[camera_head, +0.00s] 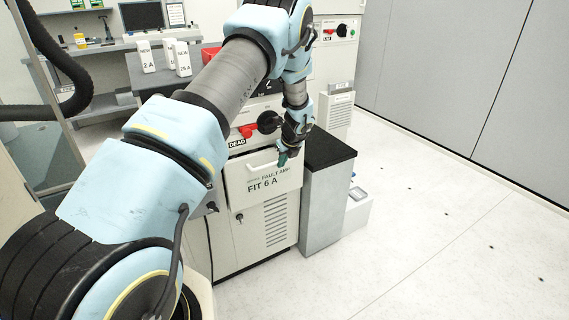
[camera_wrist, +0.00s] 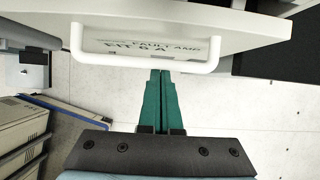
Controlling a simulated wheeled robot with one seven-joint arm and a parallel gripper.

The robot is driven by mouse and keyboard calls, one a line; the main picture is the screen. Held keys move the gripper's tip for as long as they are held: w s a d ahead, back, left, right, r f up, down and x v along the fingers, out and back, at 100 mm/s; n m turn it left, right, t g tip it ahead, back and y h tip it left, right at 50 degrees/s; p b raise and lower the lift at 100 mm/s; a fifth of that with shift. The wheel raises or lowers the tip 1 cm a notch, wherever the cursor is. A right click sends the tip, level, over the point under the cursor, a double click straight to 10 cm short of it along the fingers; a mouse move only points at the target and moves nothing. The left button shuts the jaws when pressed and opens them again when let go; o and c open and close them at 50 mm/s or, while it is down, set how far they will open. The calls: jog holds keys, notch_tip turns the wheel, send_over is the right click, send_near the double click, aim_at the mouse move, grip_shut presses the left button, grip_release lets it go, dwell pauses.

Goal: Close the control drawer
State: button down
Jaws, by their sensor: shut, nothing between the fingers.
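The control drawer (camera_head: 277,184) has a white front marked "FAULT AMP" and "FIT 6 A" and appears to stand out from the cabinet. Its white bar handle (camera_wrist: 145,66) crosses the upper part of the wrist view, with the drawer front (camera_wrist: 240,22) behind it. My gripper (camera_head: 285,157) is at the drawer front by the handle in the head view. In the wrist view, its green fingers (camera_wrist: 161,74) are together and empty, with their tips at the handle bar. I cannot tell whether they touch it. My arm hides part of the cabinet.
The cabinet (camera_head: 264,231) has a black knob and red "DEAD" switch above the drawer. A grey pedestal with a black top (camera_head: 329,147) stands close on its right. White floor (camera_head: 430,215) is open farther right. A bench with a monitor (camera_head: 142,15) is at the back left.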

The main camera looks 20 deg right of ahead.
jog(key=w, duration=0.1)
jog(key=w+a, duration=0.1)
jog(key=w, duration=0.1)
jog(key=shift+w+r, duration=0.1)
jog(key=b+v, duration=0.1)
jog(key=v, duration=1)
jog(key=s+a+r+n+g, duration=0.1)
jog(key=s+a+r+n, duration=0.2)
jog(key=a+n, duration=0.25)
jog(key=s+a+r+n+p, duration=0.1)
jog(key=s+a+r+n, duration=0.1)
jog(key=s+a+n, duration=0.3)
jog(key=s+a+r+n+g, duration=0.1)
jog(key=a+r+n, duration=0.25)
jog(key=a, duration=0.35)
jog(key=s+a+r+n, duration=0.1)
jog(key=s+a+n, duration=0.5)
jog(key=s+n, duration=0.3)
jog(key=s+a+r+n+g+h+p, duration=0.1)
jog(key=s+a+r+n, duration=0.1)
jog(key=s+a+n, duration=0.4)
jog(key=s+n, duration=0.2)
jog(key=s, duration=0.1)
jog(key=shift+r+n+h, duration=0.2)
jog(key=shift+n+h, duration=0.1)
jog(key=shift+n, duration=0.1)
